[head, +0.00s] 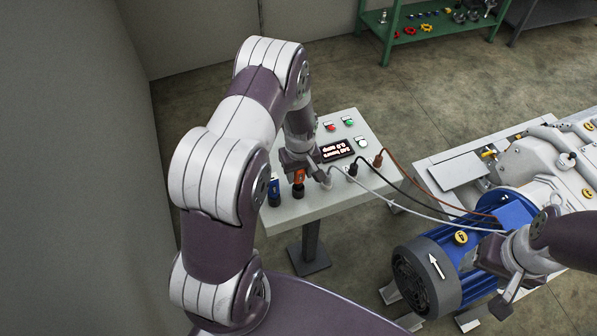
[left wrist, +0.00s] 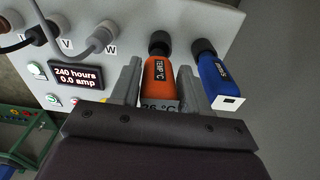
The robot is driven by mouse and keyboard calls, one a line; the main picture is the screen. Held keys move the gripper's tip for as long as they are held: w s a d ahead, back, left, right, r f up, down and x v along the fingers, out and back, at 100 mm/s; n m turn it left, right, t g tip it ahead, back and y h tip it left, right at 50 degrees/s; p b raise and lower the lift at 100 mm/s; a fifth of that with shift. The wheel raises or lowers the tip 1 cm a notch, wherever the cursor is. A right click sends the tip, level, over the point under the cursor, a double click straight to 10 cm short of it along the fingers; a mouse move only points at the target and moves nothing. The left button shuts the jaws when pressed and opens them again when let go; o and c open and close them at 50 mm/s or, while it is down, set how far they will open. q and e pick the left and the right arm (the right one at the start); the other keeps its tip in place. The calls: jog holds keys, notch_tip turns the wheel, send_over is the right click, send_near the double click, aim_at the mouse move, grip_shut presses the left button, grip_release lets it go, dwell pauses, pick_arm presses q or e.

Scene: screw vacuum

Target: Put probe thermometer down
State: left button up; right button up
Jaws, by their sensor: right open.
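The probe thermometer (left wrist: 160,75) is orange with a black end and a "TEMP °C" label. Its display, reading about 26 °C, is partly covered by my left gripper. In the head view, the thermometer (head: 298,178) is upright at the panel top, its black end down. My left gripper (left wrist: 158,88) has a finger close against each side of it and appears shut on it; it also shows in the head view (head: 299,166). Whether the black end touches the panel is unclear. My right gripper (head: 492,282) is open beside the blue motor (head: 475,262).
A blue instrument (left wrist: 219,78) with a black end stands close beside the thermometer. The light control panel (head: 300,210) carries a display (head: 338,150), buttons and cable plugs. Cables run from it to the motor. A green shelf (head: 420,30) stands behind.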

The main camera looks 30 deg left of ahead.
pick_arm(q)
jog(key=o, duration=0.3)
jog(key=shift+s+f, duration=0.25)
jog(key=shift+f, duration=0.4)
jog(key=shift+o, duration=0.2)
jog(key=shift+w+a+f, duration=0.15)
jog(key=shift+w+a, duration=0.1)
jog(key=shift+w, duration=0.35)
jog(key=shift+s+r, duration=0.25)
jog(key=shift+r, duration=0.2)
jog(key=r+b, duration=0.1)
jog(key=r, duration=0.2)
jog(key=r+b, duration=0.1)
jog(key=r, duration=0.3)
jog(key=r+b, duration=0.1)
jog(key=r, duration=0.3)
jog(key=shift+s+d+r+b, duration=0.15)
jog(key=shift+d+b, duration=0.15)
jog(key=shift+b, duration=0.05)
jog(key=shift+r, duration=0.25)
pick_arm(e)
jog(key=f, duration=0.2)
jog(key=w+f, duration=0.1)
jog(key=f, duration=0.1)
jog(key=shift+a+f, duration=0.1)
jog(key=shift+a, duration=0.1)
